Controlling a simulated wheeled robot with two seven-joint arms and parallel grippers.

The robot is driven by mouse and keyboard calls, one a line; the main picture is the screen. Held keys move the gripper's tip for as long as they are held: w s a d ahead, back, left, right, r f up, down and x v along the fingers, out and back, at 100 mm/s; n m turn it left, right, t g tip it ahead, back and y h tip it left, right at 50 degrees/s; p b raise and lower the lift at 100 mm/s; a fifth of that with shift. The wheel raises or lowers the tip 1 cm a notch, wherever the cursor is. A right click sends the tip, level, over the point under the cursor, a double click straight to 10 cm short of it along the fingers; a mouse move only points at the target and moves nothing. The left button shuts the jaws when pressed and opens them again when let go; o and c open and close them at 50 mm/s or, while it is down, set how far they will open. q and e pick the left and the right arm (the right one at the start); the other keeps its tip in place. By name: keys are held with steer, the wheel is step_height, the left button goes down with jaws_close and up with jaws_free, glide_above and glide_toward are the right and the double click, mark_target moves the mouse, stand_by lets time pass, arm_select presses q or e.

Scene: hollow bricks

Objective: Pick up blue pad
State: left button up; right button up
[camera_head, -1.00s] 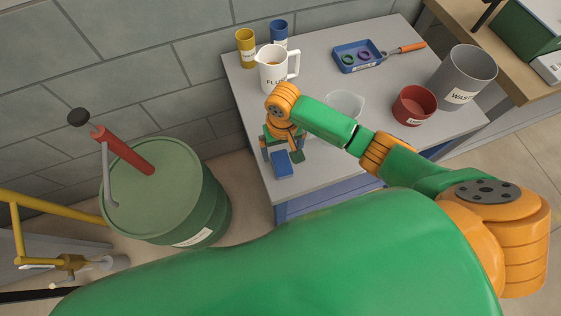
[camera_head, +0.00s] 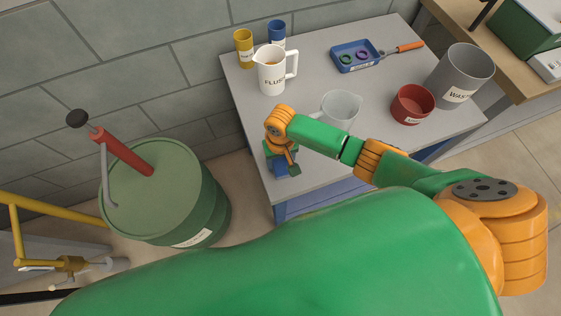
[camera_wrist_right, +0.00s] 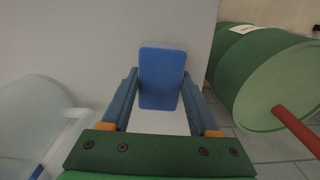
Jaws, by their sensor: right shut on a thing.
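The blue pad (camera_wrist_right: 161,68) is a flat rounded block at the near left corner of the grey table (camera_head: 319,70). In the wrist view it stands out between the two blue fingers. In the head view my right gripper (camera_head: 281,168) is at that corner and hides most of the pad. My right gripper (camera_wrist_right: 161,85) is shut on the pad, one finger at each side. I cannot tell whether the pad touches the tabletop. My left gripper is not in view.
A clear beaker (camera_head: 340,108), a white jug (camera_head: 271,76), a red bowl (camera_head: 411,106), a grey waste bin (camera_head: 462,72) and a blue tray (camera_head: 341,67) stand on the table. Yellow (camera_head: 243,48) and blue (camera_head: 277,34) cylinders stand behind. A green drum (camera_head: 165,205) is left of the table.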

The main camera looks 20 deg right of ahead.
mark_target(282, 164)
steer(key=shift+r, duration=0.35)
steer(key=r, duration=0.3)
steer(key=shift+s+d+r+p, duration=0.15)
steer(key=shift+s+r+p, duration=0.2)
steer(key=shift+r+p, duration=0.05)
steer(key=s+d+r, duration=0.2)
steer(key=s+r, duration=0.2)
steer(key=s, duration=0.2)
steer(key=s+d+r+p, duration=0.1)
steer(key=s+d+r, duration=0.1)
steer(key=s+r, duration=0.2)
steer(key=shift+s+d+r, duration=0.25)
steer(key=shift+s+d, duration=0.05)
steer(key=shift+s, duration=0.9)
